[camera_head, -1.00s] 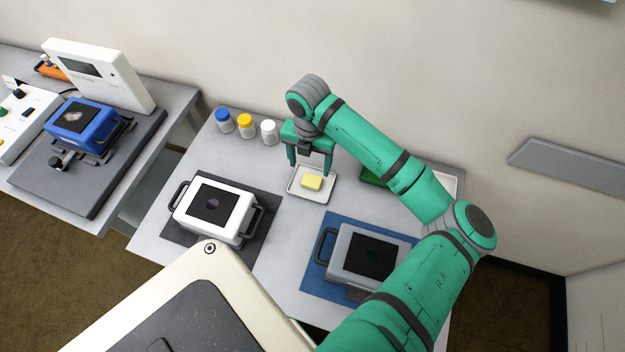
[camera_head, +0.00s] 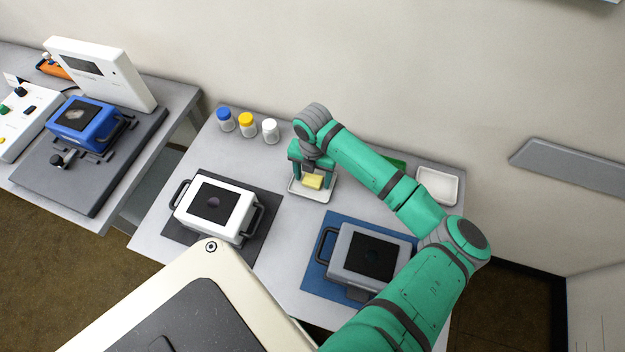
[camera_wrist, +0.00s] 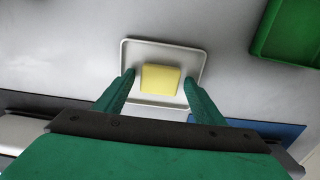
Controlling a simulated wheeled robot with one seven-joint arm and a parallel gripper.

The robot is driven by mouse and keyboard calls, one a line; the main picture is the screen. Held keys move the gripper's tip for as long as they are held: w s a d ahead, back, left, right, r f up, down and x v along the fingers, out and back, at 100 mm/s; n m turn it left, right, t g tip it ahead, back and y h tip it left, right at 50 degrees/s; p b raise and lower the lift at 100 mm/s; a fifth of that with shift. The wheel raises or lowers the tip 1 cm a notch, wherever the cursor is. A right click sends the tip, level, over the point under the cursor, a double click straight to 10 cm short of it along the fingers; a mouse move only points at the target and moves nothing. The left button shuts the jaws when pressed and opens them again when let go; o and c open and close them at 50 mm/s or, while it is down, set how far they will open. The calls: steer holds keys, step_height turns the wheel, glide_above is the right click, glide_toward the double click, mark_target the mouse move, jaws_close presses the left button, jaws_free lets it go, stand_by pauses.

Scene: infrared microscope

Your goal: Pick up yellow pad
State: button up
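The yellow pad (camera_head: 313,181) lies on a small white tray (camera_head: 321,197) near the middle of the table. My gripper (camera_head: 312,183) is lowered over the tray, with its fingers on either side of the pad. In the wrist view the yellow pad (camera_wrist: 160,79) lies flat on the white tray (camera_wrist: 190,54). The two green fingers of my gripper (camera_wrist: 158,80) stand apart to the left and right of the pad, with a gap on each side. The gripper is open and empty.
Three capped bottles (camera_head: 247,126) stand at the back left. A white boxed device (camera_head: 215,209) and a grey one (camera_head: 367,257) on a blue mat stand in front. A green tray (camera_wrist: 290,30) and an empty white tray (camera_head: 437,186) lie to the right.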

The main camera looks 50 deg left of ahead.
steer(key=c, duration=0.8)
steer(key=shift+r, duration=0.1)
steer(key=shift+r, duration=0.5)
steer(key=s+a+r, duration=0.3)
steer(key=r, duration=0.1)
steer(key=s+a+r, duration=0.3)
steer(key=s+r, duration=0.1)
steer(key=s+a+r, duration=0.3)
steer(key=shift+s+r, duration=0.35)
steer(key=shift+r, duration=0.05)
steer(key=shift+o, duration=0.3)
